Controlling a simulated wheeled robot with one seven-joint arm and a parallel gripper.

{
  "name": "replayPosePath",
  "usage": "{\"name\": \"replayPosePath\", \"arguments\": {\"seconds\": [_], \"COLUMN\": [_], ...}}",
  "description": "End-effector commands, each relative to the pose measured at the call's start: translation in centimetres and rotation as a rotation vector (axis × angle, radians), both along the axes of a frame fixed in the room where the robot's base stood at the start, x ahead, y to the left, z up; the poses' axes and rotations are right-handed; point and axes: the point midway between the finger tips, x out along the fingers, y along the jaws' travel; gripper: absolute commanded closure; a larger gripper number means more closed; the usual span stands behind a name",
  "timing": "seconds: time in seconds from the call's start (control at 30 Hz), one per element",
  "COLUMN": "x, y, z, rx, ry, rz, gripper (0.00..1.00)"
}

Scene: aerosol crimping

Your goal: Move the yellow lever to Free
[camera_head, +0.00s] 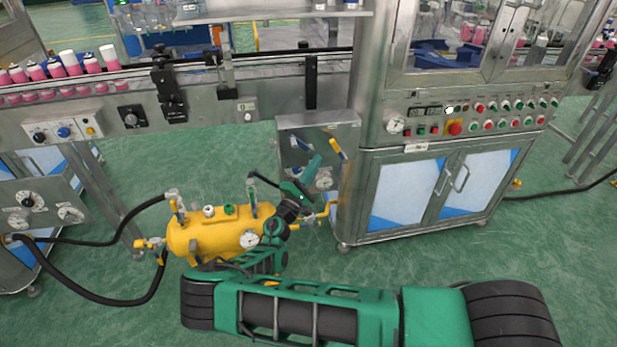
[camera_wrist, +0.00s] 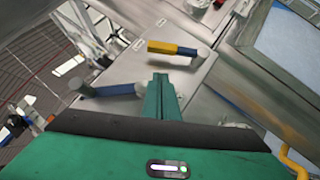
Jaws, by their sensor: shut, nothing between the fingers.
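The yellow lever (camera_wrist: 165,47) is on a grey metal panel, ahead of my gripper in the wrist view. Its handle is yellow with a dark blue end section, joined to a round grey pivot at its right. It also shows near the panel's right edge in the head view (camera_head: 338,149). My gripper (camera_wrist: 160,78) is shut and empty, with its green fingertips below the lever in the wrist view and apart from it in the picture. In the head view my gripper (camera_head: 314,163) is in front of the panel, left of and below the lever. No Free marking is readable.
A second lever with a blue handle (camera_wrist: 113,90) sits left of my fingers on the same panel (camera_head: 345,185). A steel cabinet (camera_head: 415,195) stands right of the panel. A yellow tank (camera_head: 215,236) with black hoses stands at lower left. A bottle conveyor runs behind.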

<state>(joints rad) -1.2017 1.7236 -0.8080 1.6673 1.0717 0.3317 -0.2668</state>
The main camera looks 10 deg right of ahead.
Motion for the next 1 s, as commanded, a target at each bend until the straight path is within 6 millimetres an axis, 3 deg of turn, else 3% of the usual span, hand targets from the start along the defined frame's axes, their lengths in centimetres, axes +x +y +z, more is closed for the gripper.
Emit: {"name": "replayPosePath", "arguments": {"seconds": [0.2, 0.4, 0.8, 1.0], "x": [0.4, 0.4, 0.4, 0.4], "y": [-2.7, -3.8, -3.8, -2.9], "z": [1.6, 2.2, 2.2, 2.5], "rx": [-0.001, 0.000, 0.001, 0.028], "ry": [0.000, -0.001, 0.000, 0.000], "rz": [-0.002, -0.001, 0.000, 0.011], "gripper": [1.00, 1.00, 1.00, 1.00]}}
